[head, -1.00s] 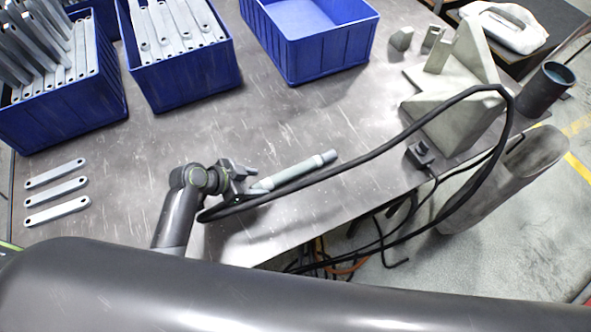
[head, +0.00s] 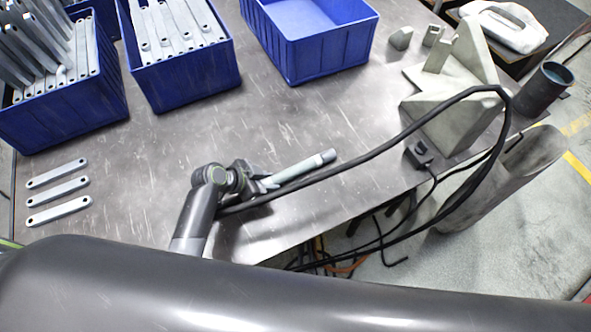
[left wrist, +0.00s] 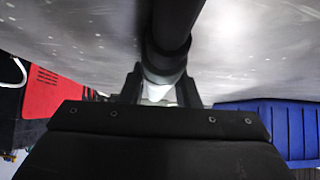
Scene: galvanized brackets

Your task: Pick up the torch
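The torch (head: 300,167) is a pale grey-green stick lying on the metal table, slanting up to the right in the head view. My left gripper (head: 262,183) is at its left end, which the gripper partly covers. In the left wrist view the fingers (left wrist: 161,90) stand apart, one on each side of a dark round shaft (left wrist: 168,40) with a pale part below it. I cannot tell whether the fingers touch it. The torch still rests on the table. My right gripper is not in view.
A black cable (head: 400,135) loops from beside my left gripper past a grey angled bracket (head: 450,125). Blue bins (head: 315,45) stand at the back, two holding galvanized strips. Several strips (head: 58,188) lie at left. The table's front edge is close to the torch.

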